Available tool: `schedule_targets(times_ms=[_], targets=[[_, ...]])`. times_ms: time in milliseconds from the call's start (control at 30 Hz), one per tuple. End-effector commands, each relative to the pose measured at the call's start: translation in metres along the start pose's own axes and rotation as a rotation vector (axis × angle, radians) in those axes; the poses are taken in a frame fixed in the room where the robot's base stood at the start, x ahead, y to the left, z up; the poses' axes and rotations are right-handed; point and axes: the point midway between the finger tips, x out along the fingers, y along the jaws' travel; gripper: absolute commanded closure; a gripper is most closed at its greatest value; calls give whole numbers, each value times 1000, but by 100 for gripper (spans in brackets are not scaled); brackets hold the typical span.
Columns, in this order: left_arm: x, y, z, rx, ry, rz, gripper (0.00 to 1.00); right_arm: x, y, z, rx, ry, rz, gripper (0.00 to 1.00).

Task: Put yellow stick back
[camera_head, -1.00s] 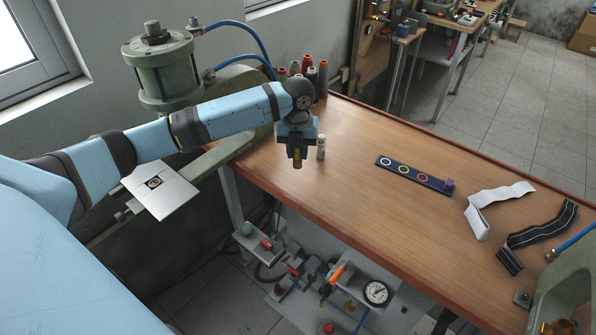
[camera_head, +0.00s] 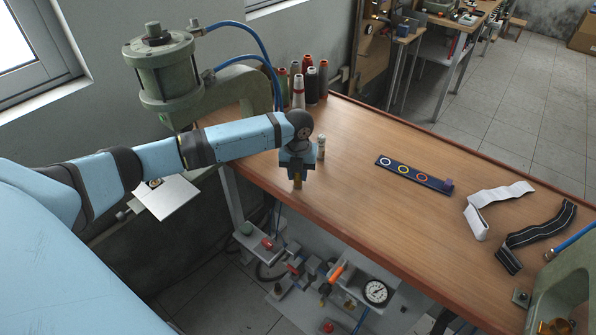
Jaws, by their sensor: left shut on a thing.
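My left gripper (camera_head: 297,174) is near the front left edge of the wooden table. It is shut on a small yellow-brown stick (camera_head: 297,184), whose lower end shows below the fingers. The upper part of the stick is hidden by the gripper. A dark blue strip (camera_head: 391,166) lies on the table to the right of the gripper, apart from it. It bears a white, a yellow and an orange ring, and a purple block (camera_head: 447,185) is at its right end. My right gripper is not in view.
A small pale cylinder (camera_head: 321,147) stands just right of the gripper. Several thread spools (camera_head: 311,85) stand behind. A white strap (camera_head: 483,208) and a black striped strap (camera_head: 535,240) lie at the right. Green presses (camera_head: 168,80) flank the table. The table (camera_head: 350,190) between gripper and strip is clear.

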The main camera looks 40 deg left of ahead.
Motion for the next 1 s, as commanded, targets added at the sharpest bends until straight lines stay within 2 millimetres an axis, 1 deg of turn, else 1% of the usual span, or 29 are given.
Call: schedule_targets(times_ms=[33, 67, 100, 133, 367, 467, 567, 667, 900, 1000], targets=[[0, 0, 0, 0, 0, 0, 66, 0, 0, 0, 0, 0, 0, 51], [0, 0, 0, 0, 0, 0, 59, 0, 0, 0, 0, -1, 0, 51], [0, 0, 0, 0, 0, 0, 50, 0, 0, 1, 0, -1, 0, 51], [0, 0, 0, 0, 0, 0, 48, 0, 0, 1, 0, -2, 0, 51], [0, 0, 0, 0, 0, 0, 48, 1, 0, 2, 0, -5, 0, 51], [-4, 0, 0, 1, -1, -1, 48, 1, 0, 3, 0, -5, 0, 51], [-16, 0, 1, 1, -3, -2, 48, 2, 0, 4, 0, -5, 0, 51], [-35, 0, 1, 2, -4, -2, 48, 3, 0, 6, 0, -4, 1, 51], [-87, 0, 1, 1, -4, -2, 48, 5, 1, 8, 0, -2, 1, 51], [-104, 0, 1, 1, -3, -2, 48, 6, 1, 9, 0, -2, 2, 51]])
